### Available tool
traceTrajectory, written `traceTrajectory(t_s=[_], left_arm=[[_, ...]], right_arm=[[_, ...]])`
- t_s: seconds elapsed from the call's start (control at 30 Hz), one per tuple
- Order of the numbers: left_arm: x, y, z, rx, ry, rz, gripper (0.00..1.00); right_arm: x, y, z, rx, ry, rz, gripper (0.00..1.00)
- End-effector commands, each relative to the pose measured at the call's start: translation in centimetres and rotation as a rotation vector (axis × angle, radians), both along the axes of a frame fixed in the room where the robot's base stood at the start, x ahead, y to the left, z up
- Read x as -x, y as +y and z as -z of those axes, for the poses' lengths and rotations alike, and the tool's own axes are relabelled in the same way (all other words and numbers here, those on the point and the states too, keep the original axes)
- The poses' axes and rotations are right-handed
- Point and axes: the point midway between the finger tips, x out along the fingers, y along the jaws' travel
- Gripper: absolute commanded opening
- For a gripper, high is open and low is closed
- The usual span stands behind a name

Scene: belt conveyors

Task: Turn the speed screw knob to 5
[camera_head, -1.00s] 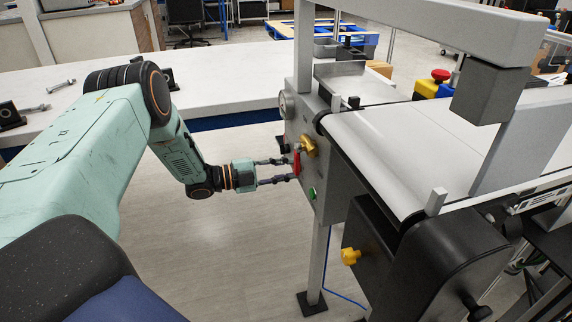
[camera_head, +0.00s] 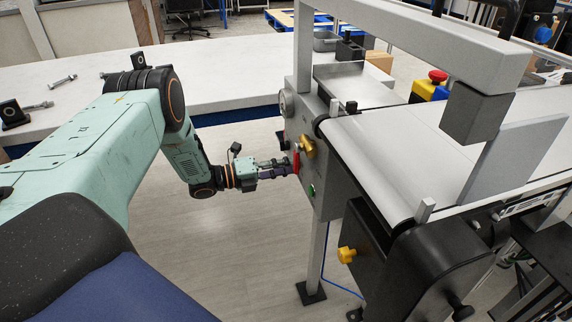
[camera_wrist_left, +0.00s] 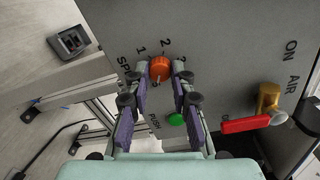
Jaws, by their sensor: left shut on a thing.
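The speed knob (camera_wrist_left: 160,68) is a small orange round knob on the grey control panel (camera_wrist_left: 215,60), with the numbers 1, 2 and 3 around it and a partly hidden "SPEED" label. My left gripper (camera_wrist_left: 161,72) has its two fingertips on either side of the knob, shut on it. What the knob's mark points to is too small to tell. In the head view my left gripper (camera_head: 291,167) reaches the panel's left face, and the knob cannot be made out there. My right gripper is in neither view.
A green PUSH button (camera_wrist_left: 176,119) sits just below the knob. A red lever (camera_wrist_left: 245,124) on a brass valve (camera_wrist_left: 269,97), labelled AIR ON, stands out from the panel close by. The conveyor belt (camera_head: 400,150) lies to the right; a white table (camera_head: 230,80) is behind.

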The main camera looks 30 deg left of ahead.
Motion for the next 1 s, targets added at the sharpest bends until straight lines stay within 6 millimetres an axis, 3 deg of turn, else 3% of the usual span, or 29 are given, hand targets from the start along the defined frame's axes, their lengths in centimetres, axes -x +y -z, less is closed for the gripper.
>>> traceTrajectory(t_s=[0.6,0.63,0.9,1.0], left_arm=[[0.05,0.06,0.08,-0.032,-0.026,-0.001,0.0],[0.05,0.06,0.08,-0.032,-0.026,-0.001,0.24],[0.02,0.02,0.04,-0.031,-0.026,0.0,0.46],[0.01,0.02,0.02,-0.031,-0.026,0.0,0.46]], right_arm=[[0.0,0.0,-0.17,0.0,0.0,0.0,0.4],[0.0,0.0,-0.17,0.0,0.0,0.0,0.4],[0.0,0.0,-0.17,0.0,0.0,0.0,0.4],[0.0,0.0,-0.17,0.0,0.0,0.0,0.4]])
